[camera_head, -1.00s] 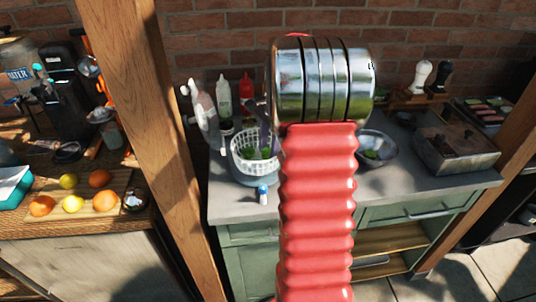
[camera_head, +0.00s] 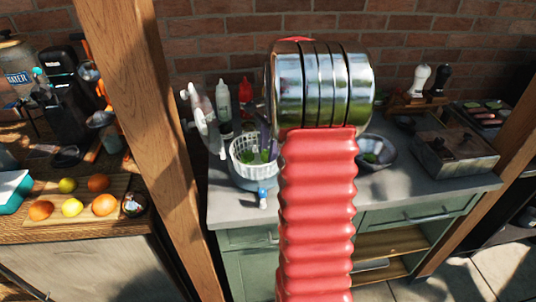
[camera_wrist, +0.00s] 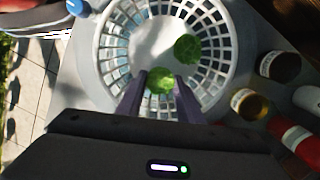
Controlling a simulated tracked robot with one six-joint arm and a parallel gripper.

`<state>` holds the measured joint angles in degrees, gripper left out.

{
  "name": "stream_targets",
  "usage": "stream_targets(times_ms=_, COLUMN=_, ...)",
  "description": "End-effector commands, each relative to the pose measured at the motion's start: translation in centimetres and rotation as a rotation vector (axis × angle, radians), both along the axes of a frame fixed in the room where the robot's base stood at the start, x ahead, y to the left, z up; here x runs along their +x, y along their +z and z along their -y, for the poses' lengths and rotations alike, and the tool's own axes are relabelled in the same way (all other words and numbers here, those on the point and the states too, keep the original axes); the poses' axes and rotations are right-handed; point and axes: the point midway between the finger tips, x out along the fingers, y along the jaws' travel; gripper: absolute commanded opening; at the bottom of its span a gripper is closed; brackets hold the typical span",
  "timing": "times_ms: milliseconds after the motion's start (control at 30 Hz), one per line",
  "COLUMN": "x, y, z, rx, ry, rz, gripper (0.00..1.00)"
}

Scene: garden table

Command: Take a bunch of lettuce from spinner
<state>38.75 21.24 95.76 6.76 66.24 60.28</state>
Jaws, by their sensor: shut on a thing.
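The white spinner basket (camera_head: 243,142) stands on the counter, just left of my red arm in the head view. In the wrist view the spinner basket (camera_wrist: 113,40) fills the middle, seen from above. My gripper (camera_wrist: 160,82) reaches into it with dark purple fingers, shut on a bunch of lettuce (camera_wrist: 159,84) at the near side. A second bunch of lettuce (camera_wrist: 187,48) lies in the basket, farther in and a little right. In the head view my gripper (camera_head: 262,140) is partly hidden by my arm.
A small blue-topped shaker (camera_head: 262,196) stands in front. A wooden post (camera_head: 165,130) rises at left.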

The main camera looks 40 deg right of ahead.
Motion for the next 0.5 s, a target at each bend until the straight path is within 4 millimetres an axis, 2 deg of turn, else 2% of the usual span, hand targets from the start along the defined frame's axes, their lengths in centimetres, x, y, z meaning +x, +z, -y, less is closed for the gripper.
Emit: stream_targets(times_ms=500, x=0.0, y=8.0, z=0.0, rx=-0.001, ry=0.000, rz=0.001, gripper=0.12)
